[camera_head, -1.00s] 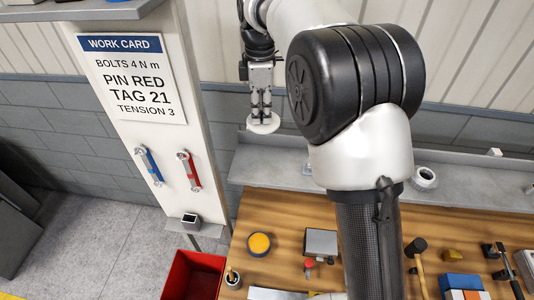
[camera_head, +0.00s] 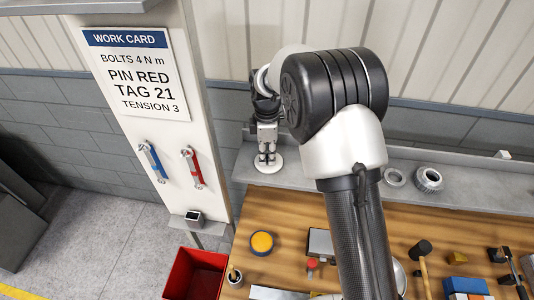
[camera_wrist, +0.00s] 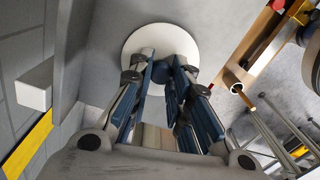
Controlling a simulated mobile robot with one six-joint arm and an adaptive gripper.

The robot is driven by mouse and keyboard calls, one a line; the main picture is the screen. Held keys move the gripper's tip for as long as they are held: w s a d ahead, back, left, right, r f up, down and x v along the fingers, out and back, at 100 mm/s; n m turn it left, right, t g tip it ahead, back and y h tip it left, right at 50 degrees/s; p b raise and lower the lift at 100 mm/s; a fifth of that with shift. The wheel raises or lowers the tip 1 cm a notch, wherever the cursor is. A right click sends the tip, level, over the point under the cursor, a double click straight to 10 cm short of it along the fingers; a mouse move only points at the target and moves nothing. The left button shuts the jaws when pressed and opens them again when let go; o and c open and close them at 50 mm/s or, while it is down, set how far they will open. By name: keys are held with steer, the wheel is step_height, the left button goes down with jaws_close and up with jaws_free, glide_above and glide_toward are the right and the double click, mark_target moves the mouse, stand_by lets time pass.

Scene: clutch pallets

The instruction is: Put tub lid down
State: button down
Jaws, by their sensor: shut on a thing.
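The tub lid (camera_head: 277,165) is a pale, round disc at the left end of the grey shelf behind the bench. My gripper (camera_head: 267,158) points down and is shut on the lid's middle. In the wrist view the white lid (camera_wrist: 133,44) lies beyond the fingers (camera_wrist: 172,72), which close on a dark blue part at its centre. The lid looks level and at or just above the shelf surface (camera_head: 320,170); I cannot tell whether it touches.
A yellow-topped round tub (camera_head: 262,242) stands on the wooden bench (camera_head: 290,215). Metal rings (camera_head: 429,179) sit farther right on the shelf. The work-card panel (camera_head: 165,130) with blue and red wrenches rises at left. A red bin (camera_head: 190,275) stands below.

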steer(key=shift+f, duration=0.15)
steer(key=c, duration=1.5)
jaws_free()
